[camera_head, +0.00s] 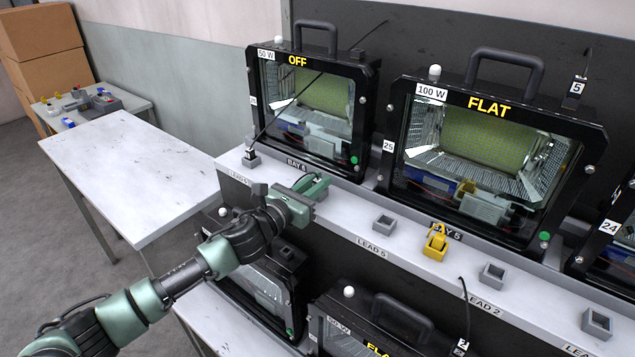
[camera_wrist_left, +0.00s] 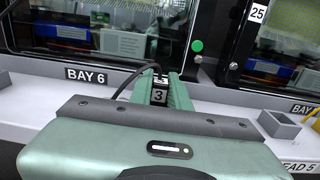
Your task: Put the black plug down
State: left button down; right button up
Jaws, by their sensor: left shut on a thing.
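My left gripper (camera_head: 316,186) is shut on the black plug (camera_wrist_left: 159,97), which bears the number 3 in the left wrist view. The fingers (camera_wrist_left: 160,88) stand on either side of it, and a black cable loops from its top to the left. In the head view the gripper is over the shelf near the BAY 6 label, and its fingers mostly hide the plug. I cannot tell whether the plug touches the shelf. My right gripper is not in view.
Empty grey holders (camera_head: 384,222) line the shelf front (camera_head: 340,215); another is at LEAD 2 (camera_head: 492,273). A yellow piece (camera_head: 436,241) stands by BAY 5. Floodlights marked OFF (camera_head: 362,130) and FLAT (camera_head: 595,150) stand behind. A white table (camera_head: 130,170) is at left.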

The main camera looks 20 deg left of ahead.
pick_arm(q)
jog(key=c, duration=1.3)
grip_release()
jog(key=shift+c, duration=0.2)
jog(key=shift+r+p, duration=0.25)
jog(key=shift+p, duration=0.05)
jog(key=b+v, duration=0.3)
jog(key=v, duration=0.9)
jog(key=shift+f, duration=0.1)
